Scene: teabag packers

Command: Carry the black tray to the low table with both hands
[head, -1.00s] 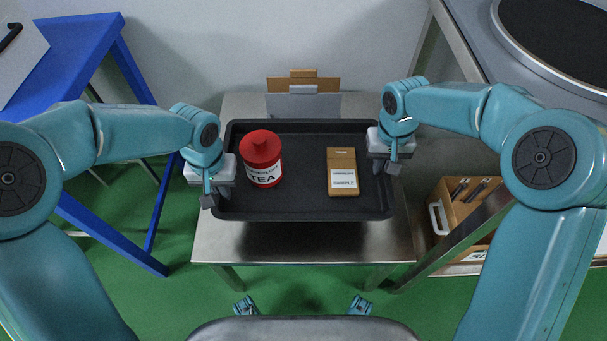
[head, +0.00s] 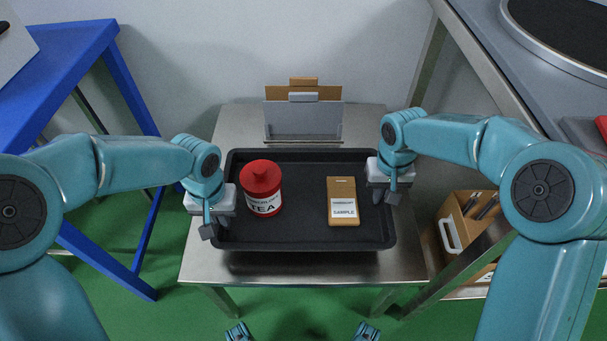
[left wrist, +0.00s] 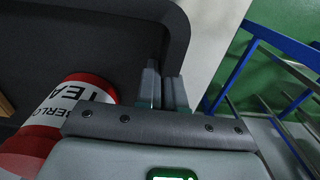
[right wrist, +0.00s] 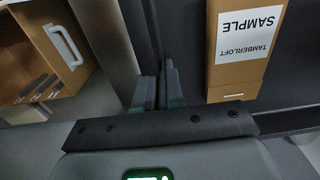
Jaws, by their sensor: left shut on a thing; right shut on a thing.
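The black tray (head: 300,238) is level over the steel low table (head: 400,262), inside its outline. A thin dark shadow shows under its front rim; I cannot tell whether it touches the table. My left gripper (head: 214,224) is shut on the tray's left rim, also seen in the left wrist view (left wrist: 163,90). My right gripper (head: 388,192) is shut on the right rim, also in the right wrist view (right wrist: 158,88). The red and white tea tin (head: 262,188) stands upright on the tray's left. The brown sample packet (head: 342,200) lies right of the middle.
A file holder (head: 303,120) with grey and brown folders stands at the table's back, behind the tray. A blue table (head: 110,65) is at left. A steel counter (head: 490,60) is at upper right, with a wooden tool box (head: 470,232) below it. The table's front strip is bare.

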